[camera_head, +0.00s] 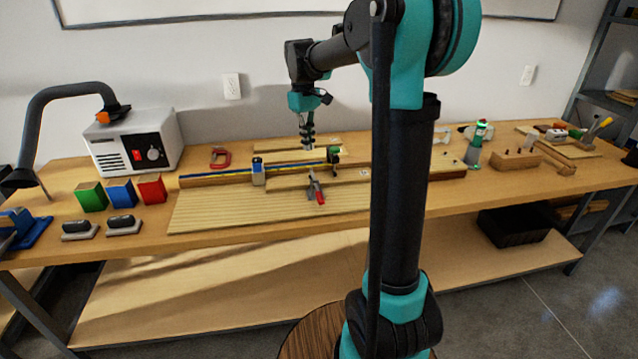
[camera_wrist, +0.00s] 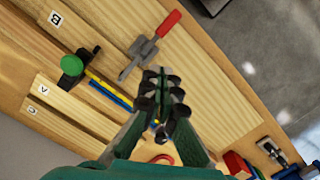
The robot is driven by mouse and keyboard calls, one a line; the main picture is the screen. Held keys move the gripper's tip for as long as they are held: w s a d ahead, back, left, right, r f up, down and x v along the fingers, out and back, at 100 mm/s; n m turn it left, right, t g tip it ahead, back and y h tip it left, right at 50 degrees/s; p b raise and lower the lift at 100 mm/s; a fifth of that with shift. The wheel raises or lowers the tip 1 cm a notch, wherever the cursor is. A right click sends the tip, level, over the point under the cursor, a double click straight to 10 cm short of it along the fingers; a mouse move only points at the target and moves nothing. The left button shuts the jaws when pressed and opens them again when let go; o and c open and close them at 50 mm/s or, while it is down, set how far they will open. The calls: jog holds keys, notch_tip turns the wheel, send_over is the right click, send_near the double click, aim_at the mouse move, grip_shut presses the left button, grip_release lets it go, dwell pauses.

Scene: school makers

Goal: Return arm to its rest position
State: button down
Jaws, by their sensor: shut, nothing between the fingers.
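My arm rises in front of the workbench (camera_head: 110,237) and reaches over it to the left in the head view. My gripper (camera_head: 308,147) points down above the back of the bench, near the wooden boards. It is shut and empty. In the wrist view the gripper (camera_wrist: 162,80) shows its fingers together, with boards and a red-handled clamp (camera_wrist: 152,44) beyond them. The gripper appears to be above the boards and apart from them, though its exact height is hard to tell.
A grey-white machine (camera_head: 133,143) and green, blue and red blocks (camera_head: 121,193) stand at the left. The red-handled clamp (camera_head: 317,190) lies on a ribbed board (camera_head: 230,209). A green bottle-like item (camera_head: 475,146) and a wooden holder (camera_head: 516,160) stand right of my arm.

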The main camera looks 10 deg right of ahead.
jog(key=s+d+f+m+t, duration=0.2)
jog(key=s+d+f+m, duration=0.1)
jog(key=s+f, duration=0.6)
jog(key=s+d+f+m+t, duration=0.2)
jog(key=s+f, duration=0.8)
jog(key=s, duration=0.6)
jog(key=shift+d+f+m+t+y, duration=0.2)
jog(key=shift+d+m+t+y, duration=0.15)
jog(key=shift+m+t, duration=0.2)
